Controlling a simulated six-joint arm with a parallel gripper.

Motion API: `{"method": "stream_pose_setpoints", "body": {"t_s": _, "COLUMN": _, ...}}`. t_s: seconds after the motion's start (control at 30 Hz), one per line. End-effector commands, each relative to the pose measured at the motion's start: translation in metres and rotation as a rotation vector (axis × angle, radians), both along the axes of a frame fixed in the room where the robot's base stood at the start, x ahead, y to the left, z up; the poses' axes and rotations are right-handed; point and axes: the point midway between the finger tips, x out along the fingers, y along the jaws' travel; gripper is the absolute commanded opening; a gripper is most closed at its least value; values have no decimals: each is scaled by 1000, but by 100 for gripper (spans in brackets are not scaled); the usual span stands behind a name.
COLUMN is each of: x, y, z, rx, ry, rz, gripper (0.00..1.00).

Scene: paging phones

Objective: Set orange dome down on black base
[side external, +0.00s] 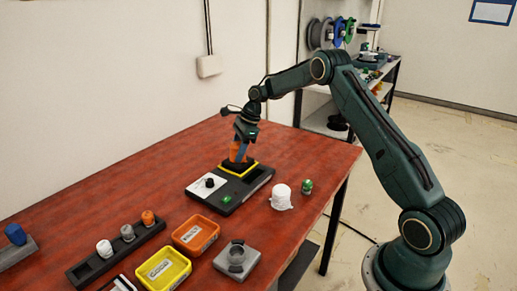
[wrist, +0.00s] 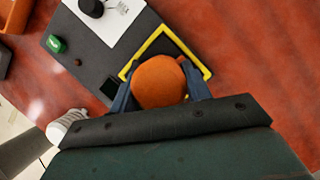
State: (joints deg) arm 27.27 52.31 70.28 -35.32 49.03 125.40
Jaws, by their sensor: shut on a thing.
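The orange dome (wrist: 160,82) is between the blue-grey fingers of my gripper (wrist: 160,92) in the wrist view. In the side view the orange dome (side external: 235,151) shows low in my gripper (side external: 240,153), over the yellow square frame (side external: 251,176) on the far end of the black base (side external: 230,207). The yellow frame (wrist: 150,37) also shows around the dome in the wrist view. The dome and fingers hide most of the frame's inside. I cannot tell whether the dome touches the surface below.
The black base carries a white plate with a black knob (side external: 210,183) and a green button (side external: 227,199). A white ribbed piece (side external: 280,197) and a small green piece (side external: 307,186) stand to its right. Orange (side external: 211,241) and yellow (side external: 185,269) bins, a grey block (side external: 251,266) and a knob rack (side external: 88,266) lie nearer.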

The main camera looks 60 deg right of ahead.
Motion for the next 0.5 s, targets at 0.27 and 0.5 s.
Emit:
{"method": "stream_pose_setpoints", "body": {"t_s": 0.27, "x": 0, "y": 0, "z": 2, "rx": -1, "ry": -1, "rz": 0, "gripper": 25}}
{"method": "stream_pose_setpoints", "body": {"t_s": 0.5, "x": 0, "y": 0, "z": 2, "rx": -1, "ry": -1, "rz": 0, "gripper": 73}}
